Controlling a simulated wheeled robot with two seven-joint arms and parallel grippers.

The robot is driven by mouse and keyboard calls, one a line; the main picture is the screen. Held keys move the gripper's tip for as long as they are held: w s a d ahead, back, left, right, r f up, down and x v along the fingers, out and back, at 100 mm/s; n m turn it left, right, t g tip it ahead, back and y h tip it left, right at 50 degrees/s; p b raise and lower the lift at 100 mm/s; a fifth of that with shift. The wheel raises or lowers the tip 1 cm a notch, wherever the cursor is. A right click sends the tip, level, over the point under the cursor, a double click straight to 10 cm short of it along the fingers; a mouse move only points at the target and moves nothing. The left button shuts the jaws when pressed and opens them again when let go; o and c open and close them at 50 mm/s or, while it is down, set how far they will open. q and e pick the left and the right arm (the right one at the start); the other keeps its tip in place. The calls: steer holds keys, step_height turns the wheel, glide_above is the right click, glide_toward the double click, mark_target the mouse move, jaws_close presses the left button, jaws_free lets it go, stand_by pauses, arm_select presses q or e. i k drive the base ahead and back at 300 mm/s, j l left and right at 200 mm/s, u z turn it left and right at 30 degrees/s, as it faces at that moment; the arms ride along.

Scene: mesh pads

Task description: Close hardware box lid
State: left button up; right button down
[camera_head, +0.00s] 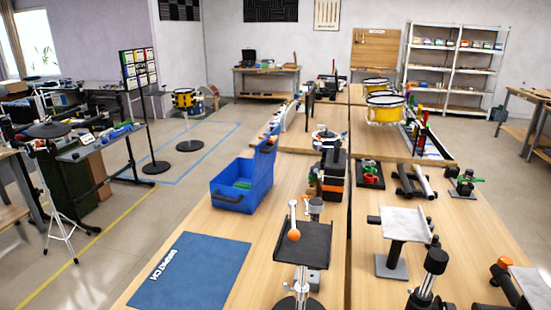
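A blue box (228,196) stands on the wooden table, left of the middle of the picture. Its top is open and green items (242,185) show inside. A blue panel (264,155), which looks like its raised lid, stands up at the box's far right side. A dark handle shows on the front wall. The lid's hinge is too small to make out. Neither of my grippers shows in the head view.
A blue mat (192,272) lies in front of the box. A black stand (302,242) with an orange-headed mallet (294,234) is to the right. A black-and-orange case (334,175) stands right of the box. Bare wood (268,212) lies between box and stand.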

mark_target(265, 152)
steer(key=i+j+u, duration=0.2)
steer(key=j, duration=0.2)
steer(key=j+u, duration=0.2)
steer(key=j, duration=0.2)
steer(key=i+j+u, duration=0.25)
steer(key=j+u, duration=0.2)
steer(key=i+j+u, duration=0.3)
steer(key=u, duration=0.15)
steer(key=i+j+u, duration=0.35)
steer(key=u, duration=0.15)
steer(key=i+j+u, duration=0.1)
steer(key=i, duration=0.3)
steer(key=i+j+u, duration=0.15)
steer(key=i, duration=0.25)
steer(key=i+z, duration=1.1)
steer(key=i+l+z, duration=0.15)
steer(key=i+z, duration=0.15)
steer(key=z, duration=0.2)
steer(key=i+z, duration=0.3)
steer(key=z, duration=0.2)
steer(key=i+z, duration=0.3)
steer(key=z, duration=0.2)
steer(key=i+z, duration=0.5)
steer(key=i, duration=0.2)
